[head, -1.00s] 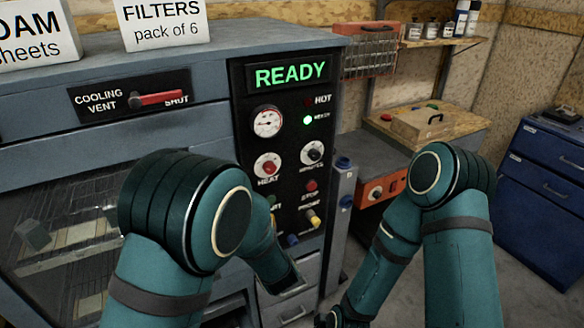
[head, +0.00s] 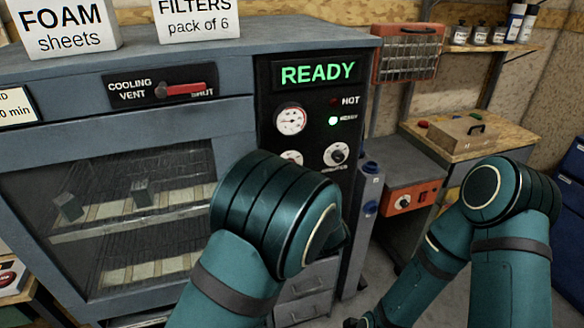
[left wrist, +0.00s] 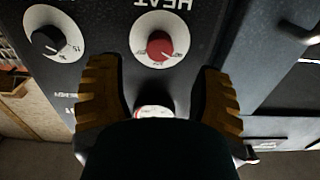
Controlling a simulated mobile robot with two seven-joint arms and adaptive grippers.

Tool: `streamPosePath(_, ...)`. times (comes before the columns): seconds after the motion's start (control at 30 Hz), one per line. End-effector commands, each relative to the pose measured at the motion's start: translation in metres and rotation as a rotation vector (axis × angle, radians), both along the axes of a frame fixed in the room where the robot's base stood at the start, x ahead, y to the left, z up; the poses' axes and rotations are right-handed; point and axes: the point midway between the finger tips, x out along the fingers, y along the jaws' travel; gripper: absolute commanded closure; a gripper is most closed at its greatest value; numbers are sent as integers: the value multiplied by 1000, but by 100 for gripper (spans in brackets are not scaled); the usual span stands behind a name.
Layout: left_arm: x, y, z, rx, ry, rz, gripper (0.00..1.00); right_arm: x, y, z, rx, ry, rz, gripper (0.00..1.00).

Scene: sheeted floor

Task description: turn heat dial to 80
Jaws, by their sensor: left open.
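The heat dial (left wrist: 158,42) has a red centre and a pale ring. It is at the top middle of the left wrist view, with its HEAT label upside down. In the head view, only the top of the heat dial (head: 291,157) shows above my left arm. My left gripper (left wrist: 160,88) is open and empty, its two yellowish fingers apart below the dial in that picture. No contact with the dial shows. The head view hides this gripper behind my arm. The dial's exact setting is too small to read. My right gripper is not clearly in view.
A black-centred dial (left wrist: 52,42) is beside the heat dial. The oven panel also has a round gauge (head: 291,120) and a green READY display (head: 317,73). A cooling vent lever (head: 180,90) is at left. A workbench (head: 455,140) stands to the right.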

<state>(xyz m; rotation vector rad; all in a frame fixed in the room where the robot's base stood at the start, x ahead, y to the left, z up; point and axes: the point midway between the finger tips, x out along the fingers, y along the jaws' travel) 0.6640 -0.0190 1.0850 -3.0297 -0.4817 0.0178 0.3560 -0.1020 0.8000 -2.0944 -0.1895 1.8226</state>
Motion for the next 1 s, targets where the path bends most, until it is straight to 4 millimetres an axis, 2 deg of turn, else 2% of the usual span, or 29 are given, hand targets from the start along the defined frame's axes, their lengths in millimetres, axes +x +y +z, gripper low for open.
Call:
streamPosePath(0.1,22,8,0,1,-1,1,34,0,0,-1,0,1,0,100)
streamPosePath(0.33,52,17,0,0,0,0,34,0,0,-1,0,1,0,100)
streamPosePath(0.5,60,20,0,2,1,-1,34,0,0,-1,0,1,0,100)
streamPosePath(0.8,61,20,0,1,0,-2,36,0,0,-1,0,1,0,100)
streamPosePath(0.87,61,20,0,1,0,-2,57,0,0,-1,0,1,0,100)
streamPosePath(0.9,61,20,0,1,0,-1,71,0,0,-1,0,1,0,100)
streamPosePath(1.0,61,20,0,1,0,-1,100,0,0,-1,0,1,0,100)
